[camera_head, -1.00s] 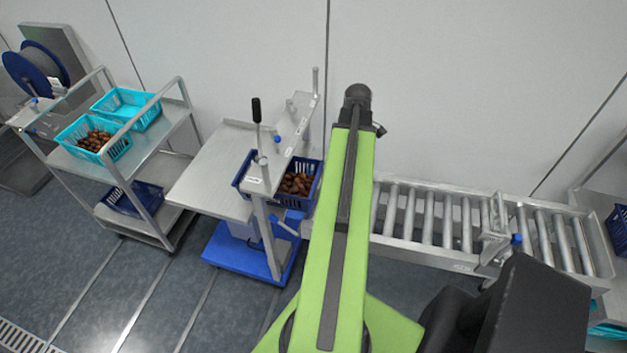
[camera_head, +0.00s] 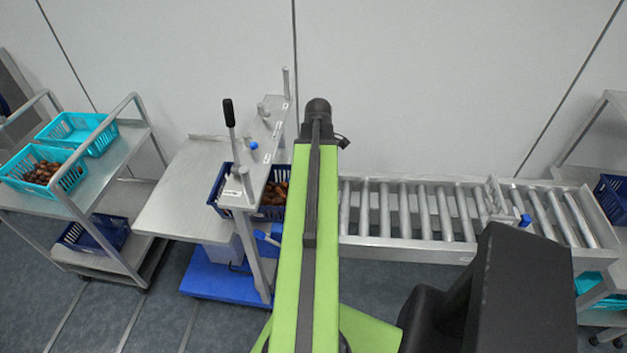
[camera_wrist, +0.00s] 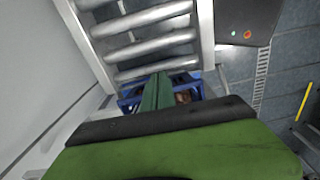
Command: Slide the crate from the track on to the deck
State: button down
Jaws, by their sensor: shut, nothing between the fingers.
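The dark blue crate (camera_head: 219,192) holds brown dates (camera_head: 273,198). It sits under the metal gate frame at the left end of the roller track (camera_head: 400,243), beside the grey deck (camera_head: 181,195). My arm hides its right part in the head view. My gripper (camera_wrist: 158,82) shows in the wrist view as shut dark green fingers in front of the crate (camera_wrist: 128,103), covering its middle. Whether they touch it I cannot tell. The gripper itself is hidden in the head view.
A black-handled lever (camera_head: 229,113) stands on the gate frame. The deck rests on a blue base (camera_head: 215,282) and its top is bare. A cart (camera_head: 100,185) with turquoise crates stands left. The track's visible rollers are empty. A wall runs close behind.

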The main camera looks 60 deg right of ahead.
jog(key=w+a+f+b, duration=0.1)
jog(key=w+f+b, duration=0.2)
jog(key=f+b, duration=0.4)
jog(key=shift+w+f+b, duration=0.3)
jog(key=shift+w+f, duration=0.05)
jog(key=shift+f, duration=0.45)
